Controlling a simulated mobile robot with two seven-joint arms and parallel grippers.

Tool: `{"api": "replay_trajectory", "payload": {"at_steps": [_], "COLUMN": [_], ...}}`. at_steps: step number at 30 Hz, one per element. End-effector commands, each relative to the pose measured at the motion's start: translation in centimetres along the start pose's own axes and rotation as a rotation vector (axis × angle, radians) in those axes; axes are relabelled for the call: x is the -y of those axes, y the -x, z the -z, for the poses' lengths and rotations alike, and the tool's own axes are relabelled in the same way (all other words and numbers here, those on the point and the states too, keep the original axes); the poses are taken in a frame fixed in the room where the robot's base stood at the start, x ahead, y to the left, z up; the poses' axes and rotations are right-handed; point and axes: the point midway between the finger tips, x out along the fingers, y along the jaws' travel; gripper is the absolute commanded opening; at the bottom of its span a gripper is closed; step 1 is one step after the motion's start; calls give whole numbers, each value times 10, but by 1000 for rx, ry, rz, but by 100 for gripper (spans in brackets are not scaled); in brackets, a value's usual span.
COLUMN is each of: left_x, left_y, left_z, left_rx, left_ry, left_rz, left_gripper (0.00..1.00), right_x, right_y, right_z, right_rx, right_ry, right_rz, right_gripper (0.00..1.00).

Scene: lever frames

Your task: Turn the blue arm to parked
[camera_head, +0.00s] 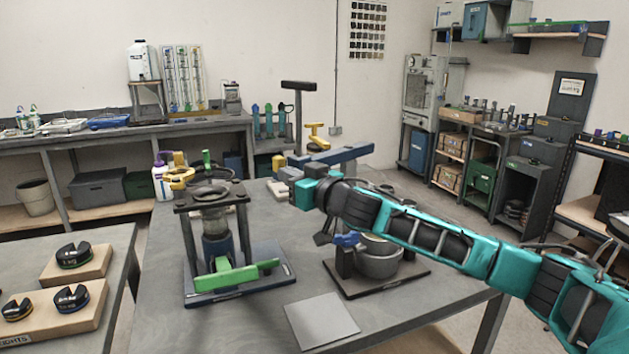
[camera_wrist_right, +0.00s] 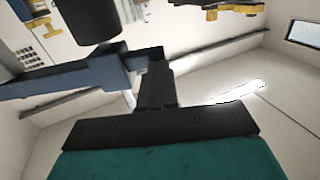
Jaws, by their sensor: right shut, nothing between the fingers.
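The blue arm (camera_head: 345,154) is a long bar at the far side of the middle table, running sideways in the head view. A dark upright post with a crossbar handle (camera_head: 298,86) stands at its left part. In the right wrist view the blue arm (camera_wrist_right: 70,80) comes in from the left, with a dark cylinder (camera_wrist_right: 88,20) above it. My right gripper (camera_head: 284,173) is shut and empty, close to the arm's left end. In the wrist view its fingers (camera_wrist_right: 154,75) are together beside the bar; contact cannot be told. No parked mark is readable. My left gripper is out of view.
A press-like stand with a green lever (camera_head: 235,273) is on the table's left. A metal pot (camera_head: 379,262) on a dark base stands under my right arm. A yellow-handled piece (camera_head: 318,137) is beside the blue arm. A grey plate (camera_head: 321,320) lies in front.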

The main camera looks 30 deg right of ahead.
Motion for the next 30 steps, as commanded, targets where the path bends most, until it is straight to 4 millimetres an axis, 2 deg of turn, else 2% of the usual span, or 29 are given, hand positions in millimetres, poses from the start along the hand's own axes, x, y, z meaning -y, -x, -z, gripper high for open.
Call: {"api": "replay_trajectory", "payload": {"at_steps": [8,18,24,30], "left_x": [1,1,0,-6], "left_y": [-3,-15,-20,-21], "left_z": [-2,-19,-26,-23], "left_rx": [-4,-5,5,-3], "left_ry": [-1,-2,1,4], "left_rz": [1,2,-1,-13], "left_gripper": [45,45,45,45], "right_x": [10,10,8,5], "right_y": [-35,-72,-86,-93], "right_z": [-1,-3,-2,0], "right_rx": [-2,-1,0,-1], "right_ry": [-7,-6,-5,-1], "right_rz": [-102,-265,-331,-365], "right_gripper": [0,0,0,0]}}
